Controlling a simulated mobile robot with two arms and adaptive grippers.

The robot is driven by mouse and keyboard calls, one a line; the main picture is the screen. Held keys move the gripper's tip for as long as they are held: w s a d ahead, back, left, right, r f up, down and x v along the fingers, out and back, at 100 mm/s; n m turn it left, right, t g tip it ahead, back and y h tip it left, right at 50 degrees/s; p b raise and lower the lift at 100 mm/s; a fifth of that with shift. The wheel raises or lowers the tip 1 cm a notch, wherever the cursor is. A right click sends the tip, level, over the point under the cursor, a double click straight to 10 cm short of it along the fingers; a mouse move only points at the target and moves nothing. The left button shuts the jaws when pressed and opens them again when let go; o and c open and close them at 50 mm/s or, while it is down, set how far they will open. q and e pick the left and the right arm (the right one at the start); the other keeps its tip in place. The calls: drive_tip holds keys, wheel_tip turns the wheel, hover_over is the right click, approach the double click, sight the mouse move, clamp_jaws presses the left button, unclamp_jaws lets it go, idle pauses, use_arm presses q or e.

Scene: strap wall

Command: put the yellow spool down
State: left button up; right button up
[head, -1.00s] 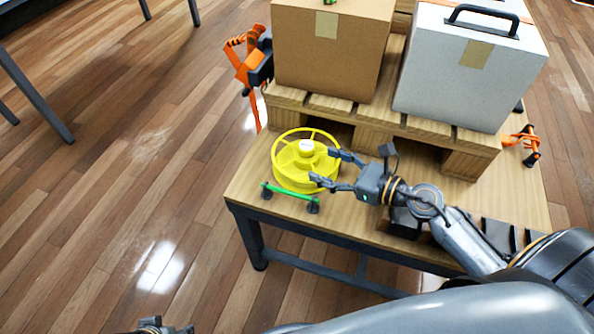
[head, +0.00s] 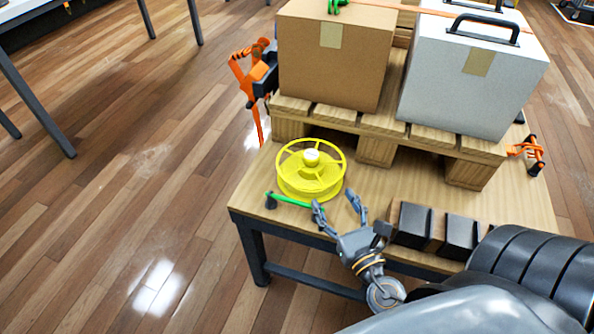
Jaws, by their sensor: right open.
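The yellow spool (head: 310,178) lies flat on the wooden table (head: 410,192), near its left end and in front of the pallet. My right gripper (head: 335,204) is open and empty at the table's front edge. Its fingers point up toward the spool, just in front of it, and look apart from it. My left gripper is not in this view.
A green bar (head: 290,200) on dark feet stands at the table's front left edge, close to the right fingers. A wooden pallet (head: 375,152) carries a cardboard box (head: 330,60) and a white case (head: 470,75). Dark blocks (head: 412,224) lie at the front right.

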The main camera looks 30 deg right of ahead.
sight(315, 163)
drive_tip(key=shift+w+d, duration=0.15)
drive_tip(key=w, duration=0.4)
drive_tip(key=w+d, duration=0.1)
drive_tip(key=w, duration=0.3)
drive_tip(key=w+d, duration=0.1)
drive_tip(key=w, duration=0.4)
drive_tip(key=shift+d+p, duration=0.25)
drive_tip(key=shift+p, duration=0.05)
drive_tip(key=shift+r, duration=0.15)
clamp_jaws()
